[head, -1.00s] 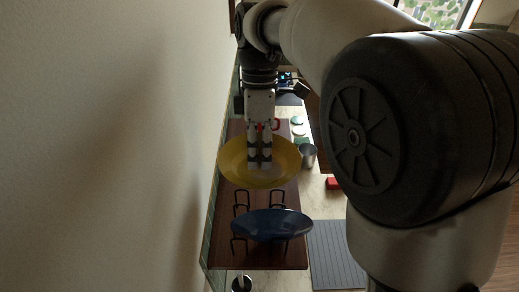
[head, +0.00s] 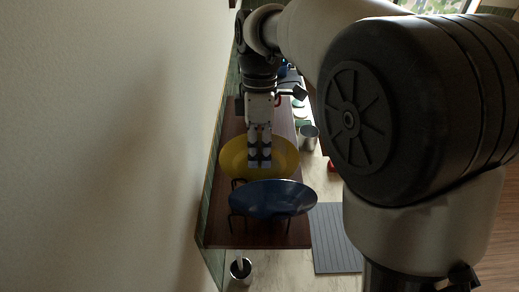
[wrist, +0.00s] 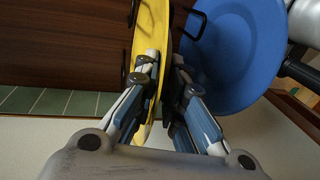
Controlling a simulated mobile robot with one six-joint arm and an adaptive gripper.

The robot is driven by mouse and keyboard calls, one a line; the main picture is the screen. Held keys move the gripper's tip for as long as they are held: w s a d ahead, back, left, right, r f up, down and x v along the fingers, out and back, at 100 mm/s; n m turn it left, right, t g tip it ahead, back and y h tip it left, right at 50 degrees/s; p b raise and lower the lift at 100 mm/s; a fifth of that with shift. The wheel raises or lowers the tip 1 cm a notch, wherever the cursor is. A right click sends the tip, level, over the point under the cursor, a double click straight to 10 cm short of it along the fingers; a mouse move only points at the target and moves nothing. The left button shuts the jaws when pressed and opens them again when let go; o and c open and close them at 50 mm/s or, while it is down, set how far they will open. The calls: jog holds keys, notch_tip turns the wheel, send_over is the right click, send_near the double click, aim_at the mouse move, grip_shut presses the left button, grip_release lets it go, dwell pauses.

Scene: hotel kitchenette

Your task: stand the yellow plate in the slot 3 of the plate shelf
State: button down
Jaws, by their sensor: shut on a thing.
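The yellow plate (head: 232,162) is held on edge by my gripper (head: 259,162), over the dark wooden plate shelf (head: 222,238). In the wrist view the fingers (wrist: 163,72) are shut on the yellow plate (wrist: 150,28), one finger on each side. The black wire dividers (head: 237,225) of the shelf stand just in front of the yellow plate in the head view. Its lower edge is hidden behind the blue plate and dividers, so I cannot tell whether it touches the shelf or which slot it lines up with.
A blue plate (head: 272,203) stands in the rack close beside the yellow one; it also shows in the wrist view (wrist: 238,55). A metal cup (head: 308,138) and a grey ridged mat (head: 337,240) lie to the right. A wall (head: 100,150) rises close on the left.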

jog(key=shift+f, duration=0.55)
dwell(0.4)
jog(key=c, duration=1.6)
grip_release()
jog(key=v, duration=1.2)
